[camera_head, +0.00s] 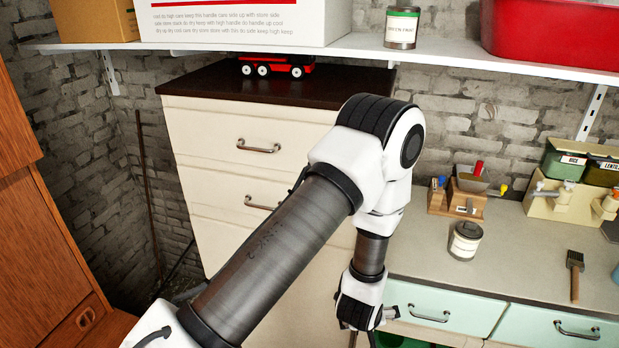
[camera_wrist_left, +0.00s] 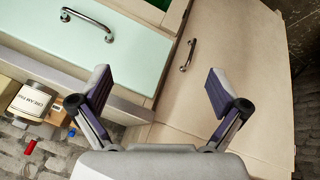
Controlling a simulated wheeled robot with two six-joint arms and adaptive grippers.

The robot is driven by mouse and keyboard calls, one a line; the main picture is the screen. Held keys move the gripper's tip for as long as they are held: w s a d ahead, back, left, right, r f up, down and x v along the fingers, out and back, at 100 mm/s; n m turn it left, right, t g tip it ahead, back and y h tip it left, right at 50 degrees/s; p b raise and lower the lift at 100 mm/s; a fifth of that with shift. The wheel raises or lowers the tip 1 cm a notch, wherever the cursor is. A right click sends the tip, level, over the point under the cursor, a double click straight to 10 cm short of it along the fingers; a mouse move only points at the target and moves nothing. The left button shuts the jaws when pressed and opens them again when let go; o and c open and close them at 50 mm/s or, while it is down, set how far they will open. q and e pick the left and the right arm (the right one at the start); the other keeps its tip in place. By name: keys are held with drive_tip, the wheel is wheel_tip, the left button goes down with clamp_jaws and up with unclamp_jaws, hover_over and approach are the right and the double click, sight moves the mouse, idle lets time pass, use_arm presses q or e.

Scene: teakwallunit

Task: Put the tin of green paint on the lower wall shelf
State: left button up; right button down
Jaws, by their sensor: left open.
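The tin of green paint (camera_head: 402,30), grey with a white label and green band, stands upright on the white wall shelf (camera_head: 358,45), right of a large white box. Only this one wall shelf shows in the head view. A second tin (camera_head: 465,241) stands on the workbench; in the left wrist view its label (camera_wrist_left: 34,101) seems to read cream paint. My left gripper (camera_wrist_left: 158,90) is open and empty, in front of the drawer fronts and below the bench top. In the head view its fingertips are out of frame. My right gripper is not in view.
The shelf also holds a cardboard box (camera_head: 98,20), the white box (camera_head: 240,22) and a red bin (camera_head: 550,40). A red toy (camera_head: 274,67) sits on the dark-topped drawer chest (camera_head: 205,85). The workbench (camera_head: 520,255) carries a brush (camera_head: 575,275) and boxes, with bare room around the cream tin.

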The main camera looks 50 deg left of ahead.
use_arm(q)
drive_tip(key=s+d+f+m+g+h, duration=0.1)
drive_tip(key=s+d+f+m+g, duration=0.15)
drive_tip(key=s, duration=0.55)
drive_tip(key=s+d+f+m+g, duration=0.1)
drive_tip(key=s+f+m+g, duration=0.1)
drive_tip(key=s+f+m, duration=0.35)
drive_tip(key=s+d+f+m+g+h, duration=0.1)
drive_tip(key=s+f+m+g, duration=0.1)
drive_tip(key=s, duration=0.8)
drive_tip(key=shift+t, duration=0.25)
drive_tip(key=f+b, duration=0.1)
drive_tip(key=b, duration=0.1)
drive_tip(key=f+b, duration=0.3)
drive_tip(key=f, duration=0.1)
drive_tip(key=shift+w+d+f+b, duration=0.1)
drive_tip(key=shift+w+f+b, duration=0.15)
drive_tip(key=shift+w+b, duration=0.15)
drive_tip(key=shift+s, duration=0.15)
